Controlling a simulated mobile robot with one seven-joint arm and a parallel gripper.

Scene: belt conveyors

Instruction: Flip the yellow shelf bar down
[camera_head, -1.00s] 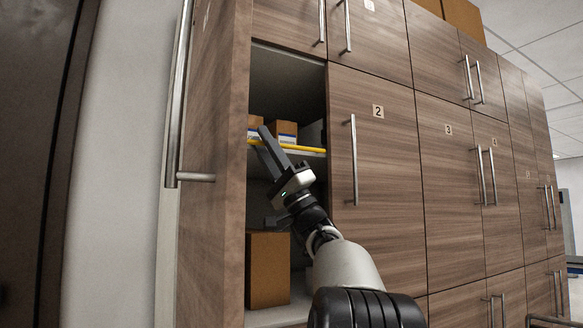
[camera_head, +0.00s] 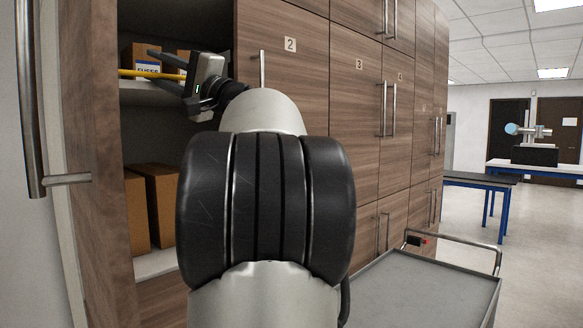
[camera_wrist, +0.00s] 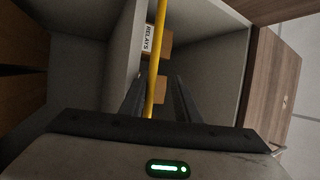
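The yellow shelf bar (camera_head: 135,73) runs level along the front edge of the upper shelf in the open cabinet. My gripper (camera_head: 158,68) is at the right part of the bar, with its fingers pointing left into the cabinet. In the wrist view the bar (camera_wrist: 157,60) passes lengthwise between the two fingers of my gripper (camera_wrist: 160,88), nearer the left finger. A gap shows on the right side, so the gripper is open. I cannot tell whether a finger touches the bar. The bar's right end is hidden behind my gripper.
Labelled boxes (camera_head: 147,58) stand on the shelf behind the bar. Brown boxes (camera_head: 160,195) stand in the lower compartment. The open cabinet door (camera_head: 88,130) borders the left, closed door 2 (camera_head: 285,110) the right. A grey cart (camera_head: 430,290) stands at the lower right.

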